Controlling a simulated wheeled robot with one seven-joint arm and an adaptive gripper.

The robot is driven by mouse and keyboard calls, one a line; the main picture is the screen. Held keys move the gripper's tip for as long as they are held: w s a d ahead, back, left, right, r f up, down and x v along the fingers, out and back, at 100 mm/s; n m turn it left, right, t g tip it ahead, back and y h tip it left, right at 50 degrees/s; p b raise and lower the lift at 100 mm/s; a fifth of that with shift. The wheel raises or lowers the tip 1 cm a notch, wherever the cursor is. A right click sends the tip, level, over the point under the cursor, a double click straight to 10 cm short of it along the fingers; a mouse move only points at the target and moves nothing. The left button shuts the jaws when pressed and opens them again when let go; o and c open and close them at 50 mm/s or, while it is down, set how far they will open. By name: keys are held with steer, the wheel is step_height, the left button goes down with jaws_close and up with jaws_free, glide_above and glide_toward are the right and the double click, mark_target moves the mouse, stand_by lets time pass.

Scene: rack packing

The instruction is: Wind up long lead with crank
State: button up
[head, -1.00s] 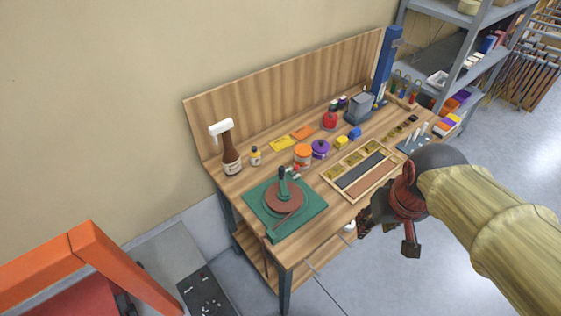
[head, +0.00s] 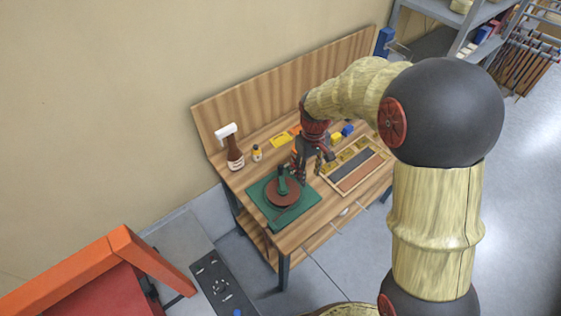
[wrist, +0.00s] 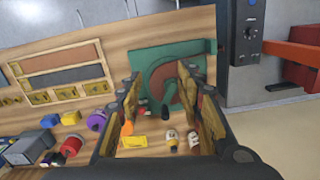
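The winder is a green square base (head: 256,205) with a red-brown round reel (head: 284,196) and a dark green crank (head: 282,182) on top, at the near left of the workbench. It also shows in the wrist view as a green base (wrist: 205,47) with the reel (wrist: 160,76) partly hidden behind my right-hand finger. My gripper (head: 309,174) is above the bench, just right of the crank. In the wrist view my gripper (wrist: 160,82) has its two fingers spread, with nothing held between them. I cannot clearly make out the lead apart from the reel.
A brown spray bottle (head: 235,153) and a small yellow bottle (head: 257,153) stand behind the winder. A divided wooden tray (head: 331,182) lies to its right. A purple round container (wrist: 96,121) and a yellow card (wrist: 134,142) show in the wrist view. An orange frame (head: 95,252) stands at lower left.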

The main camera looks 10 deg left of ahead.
mark_target(281, 166)
steer(key=w+a+f+n+p, duration=0.1)
steer(key=w+a+f+n, duration=0.1)
steer(key=w+a, duration=0.1)
steer(key=w+a+f+n+p, duration=0.2)
steer(key=w+a+f+n, duration=0.1)
steer(key=w+a, duration=0.1)
steer(key=w+a+f+n+p, duration=0.2)
steer(key=w+a+f+n, duration=0.1)
steer(key=w+a, duration=0.1)
steer(key=shift+a+f+t, duration=0.1)
steer(key=shift+t, duration=0.2)
steer(key=shift+f+p, duration=1.05)
steer(key=shift+f, duration=2.7)
steer(key=c, duration=0.3)
jaws_close()
